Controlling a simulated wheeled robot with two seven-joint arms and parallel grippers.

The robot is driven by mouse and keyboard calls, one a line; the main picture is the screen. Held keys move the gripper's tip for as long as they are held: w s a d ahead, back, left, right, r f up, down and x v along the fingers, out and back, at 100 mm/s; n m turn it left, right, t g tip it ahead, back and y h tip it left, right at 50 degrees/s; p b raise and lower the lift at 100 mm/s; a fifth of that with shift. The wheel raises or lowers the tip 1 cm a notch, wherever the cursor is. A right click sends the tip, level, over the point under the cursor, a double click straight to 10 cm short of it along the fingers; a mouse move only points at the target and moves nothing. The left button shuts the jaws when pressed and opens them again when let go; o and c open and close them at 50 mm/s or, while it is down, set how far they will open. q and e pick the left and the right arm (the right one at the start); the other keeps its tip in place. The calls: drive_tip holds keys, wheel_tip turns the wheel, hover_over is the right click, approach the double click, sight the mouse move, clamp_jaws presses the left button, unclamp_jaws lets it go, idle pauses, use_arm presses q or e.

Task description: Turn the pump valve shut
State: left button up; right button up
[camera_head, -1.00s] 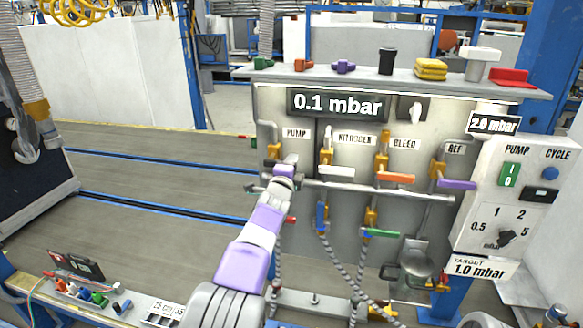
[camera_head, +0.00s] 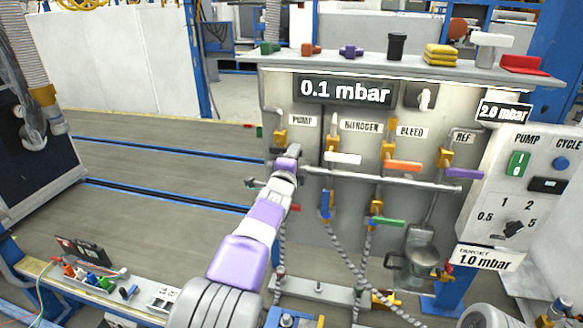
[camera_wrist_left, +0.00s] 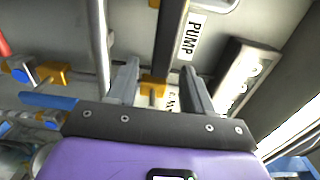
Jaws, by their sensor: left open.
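The pump valve's yellow body (camera_head: 280,138) sits below the PUMP label (camera_head: 303,120) at the left of the grey panel. My left gripper (camera_head: 286,160) is at that valve, and my arm hides most of its lower part and handle. In the left wrist view, the two fingers of the gripper (camera_wrist_left: 160,75) are apart. The valve's yellow part (camera_wrist_left: 153,84) shows between them, with the PUMP label (camera_wrist_left: 187,37) beyond. I cannot tell whether the fingers touch the handle. My right gripper is not in view.
White (camera_head: 343,158), orange (camera_head: 404,166) and purple (camera_head: 464,173) handles lie to the right. A horizontal pipe (camera_head: 400,182) crosses the panel below them. The display (camera_head: 345,91) reads 0.1 mbar. A control box (camera_head: 525,180) stands at the right.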

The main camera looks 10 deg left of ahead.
use_arm(q)
drive_tip(key=s, duration=0.4)
drive_tip(key=shift+a, duration=0.15)
drive_tip(key=s+a+f+n+g+y, duration=0.1)
drive_tip(key=a+f+n+g, duration=0.15)
drive_tip(key=f, duration=0.95)
drive_tip(key=s+a+f+n+g, duration=0.1)
drive_tip(key=f+n+g, duration=0.2)
drive_tip(key=f, duration=0.8)
drive_tip(key=s+a+f+n+g, duration=0.1)
drive_tip(key=s+f+n+g, duration=0.1)
drive_tip(key=s+f, duration=0.4)
drive_tip(key=s+f+n+g, duration=0.2)
drive_tip(key=s+f+n, duration=0.1)
drive_tip(key=f, duration=0.6)
drive_tip(key=s+a+f+n+g, duration=0.1)
drive_tip(key=s+f+n+g, duration=0.1)
drive_tip(key=s+f, duration=0.4)
drive_tip(key=s+d+f+n+g+h, duration=0.1)
drive_tip(key=s+d+f+n+g, duration=0.1)
drive_tip(key=s, duration=0.5)
drive_tip(key=s+d+f+n+g+h, duration=0.1)
drive_tip(key=s+f+n, duration=0.3)
drive_tip(key=s, duration=0.4)
drive_tip(key=s+d+f+n+g+h, duration=0.1)
drive_tip(key=s+d+f+n+g, duration=0.2)
drive_tip(key=s, duration=0.5)
drive_tip(key=shift+d+f+h, duration=0.3)
drive_tip(key=shift+d+f, duration=0.3)
drive_tip(key=shift+f, duration=0.35)
